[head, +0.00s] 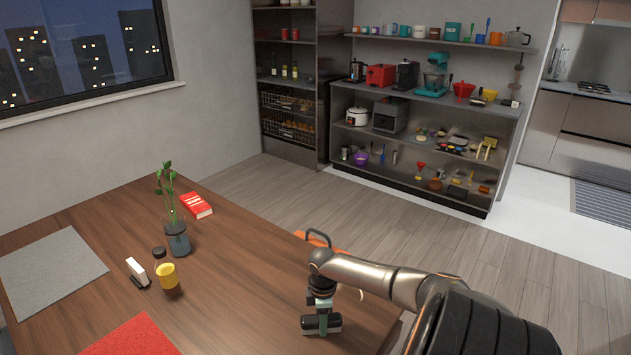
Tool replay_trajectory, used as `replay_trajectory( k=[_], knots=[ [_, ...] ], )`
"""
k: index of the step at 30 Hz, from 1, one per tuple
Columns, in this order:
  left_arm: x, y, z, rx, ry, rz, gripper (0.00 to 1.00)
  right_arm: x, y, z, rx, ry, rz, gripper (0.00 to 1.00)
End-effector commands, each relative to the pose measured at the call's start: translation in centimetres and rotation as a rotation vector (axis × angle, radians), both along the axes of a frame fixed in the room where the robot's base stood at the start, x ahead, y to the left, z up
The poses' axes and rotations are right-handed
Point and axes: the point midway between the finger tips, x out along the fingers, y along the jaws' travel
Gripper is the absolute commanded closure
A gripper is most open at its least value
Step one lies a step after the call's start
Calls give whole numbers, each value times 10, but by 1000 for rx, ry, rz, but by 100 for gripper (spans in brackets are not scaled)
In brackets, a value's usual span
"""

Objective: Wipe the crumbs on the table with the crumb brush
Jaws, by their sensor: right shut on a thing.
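My right gripper (321,303) points down over the near right part of the wooden table (235,275). It is shut on a dark, block-like thing with a grey-green middle, which I take to be the crumb brush (335,322). The brush is at or just above the table top; I cannot tell whether it touches. The gripper and arm hide part of it and of the table behind. I cannot make out any crumbs on the table at this size. My left gripper is not in view.
A plant in a glass vase (178,240), a jar with yellow contents (166,275), a small white-and-black item (138,272) and a red book (196,205) stand left of my arm. A grey mat (50,270) and red mat (135,338) lie flat. The table's middle is clear.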

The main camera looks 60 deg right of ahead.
Motion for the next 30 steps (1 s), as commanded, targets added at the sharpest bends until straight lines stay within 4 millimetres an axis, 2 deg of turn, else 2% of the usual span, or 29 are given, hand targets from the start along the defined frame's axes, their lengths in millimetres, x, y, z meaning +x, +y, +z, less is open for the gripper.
replay_trajectory(
  k=[3,14,30],
  knots=[
    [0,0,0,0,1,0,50,-6,1,-1,0,3,0,100],
    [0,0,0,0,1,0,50,-6,1,2,0,1,0,100],
    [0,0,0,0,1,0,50,-6,0,54,-1,-1,1,100]
  ],
)
